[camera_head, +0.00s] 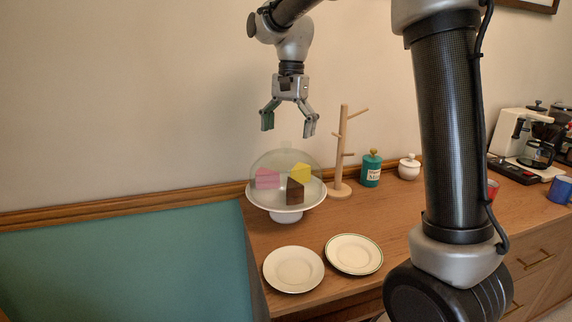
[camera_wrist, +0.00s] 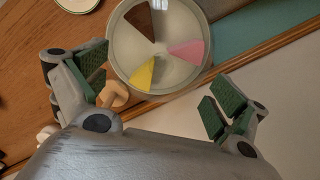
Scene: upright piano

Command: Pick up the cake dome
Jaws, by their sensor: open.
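The clear glass cake dome (camera_head: 287,160) stands on a white footed cake stand (camera_head: 286,215) at the left end of the wooden sideboard. Under it are a pink (camera_head: 266,178), a yellow (camera_head: 300,173) and a brown (camera_head: 295,192) cake slice. A faint knob shows on top of the dome. My gripper (camera_head: 288,130) is open and empty, above the dome, apart from it, fingers pointing down. In the wrist view the dome (camera_wrist: 160,72) lies beyond the open fingers (camera_wrist: 152,100), up from the midpoint between them.
A wooden mug tree (camera_head: 342,150) stands just right of the dome. A teal canister (camera_head: 371,168) and a white lidded pot (camera_head: 409,167) stand farther right. Two plates (camera_head: 293,270) (camera_head: 354,255) lie in front. A coffee maker (camera_head: 540,140) is at the far right. The wall is behind.

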